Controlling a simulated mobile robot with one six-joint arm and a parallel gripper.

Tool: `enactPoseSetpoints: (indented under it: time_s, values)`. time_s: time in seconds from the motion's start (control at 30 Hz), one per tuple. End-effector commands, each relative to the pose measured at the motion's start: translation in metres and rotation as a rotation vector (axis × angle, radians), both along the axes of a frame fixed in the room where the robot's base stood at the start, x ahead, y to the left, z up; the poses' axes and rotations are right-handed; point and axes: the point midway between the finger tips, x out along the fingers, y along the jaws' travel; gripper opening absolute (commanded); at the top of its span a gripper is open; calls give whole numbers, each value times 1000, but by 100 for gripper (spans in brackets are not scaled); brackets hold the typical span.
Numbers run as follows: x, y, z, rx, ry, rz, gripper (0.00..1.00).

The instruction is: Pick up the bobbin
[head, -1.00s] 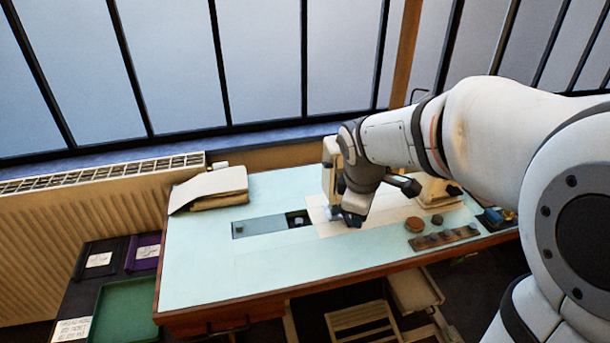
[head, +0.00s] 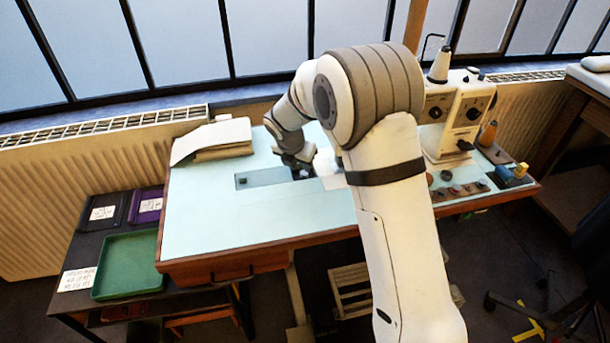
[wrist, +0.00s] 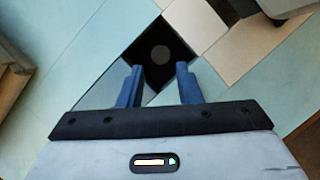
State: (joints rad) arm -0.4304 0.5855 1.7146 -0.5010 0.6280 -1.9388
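A dim grey round disc, which looks like the bobbin (wrist: 161,54), lies inside a dark square opening (wrist: 152,76) in the table, seen in the wrist view. My gripper (wrist: 160,67) is open, its two blue fingers apart with nothing between them. The fingers point at the opening, one to each side of the disc in the picture; how far above it they are I cannot tell. In the head view my gripper (head: 302,172) is over the same opening, and the bobbin is hidden there.
A rack of small spools (head: 460,191) lies near the table's right front. Folded cloth (head: 212,138) lies at the back left. The pale tabletop (head: 210,225) is clear at front left. A green tray (head: 130,266) sits lower left.

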Motion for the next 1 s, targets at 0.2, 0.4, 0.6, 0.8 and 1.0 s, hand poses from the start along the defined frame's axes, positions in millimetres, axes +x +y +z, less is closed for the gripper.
enactPoseSetpoints:
  time_s: [0.2,0.4,0.6,0.8,1.0]
  values:
    - [12,-6,-32,0,2,-3,31]
    - [16,-8,-41,0,0,-3,31]
    - [16,-8,-40,1,1,-4,24]
    - [16,-9,-40,1,1,-4,8]
    - [16,-9,-40,1,1,-5,0]
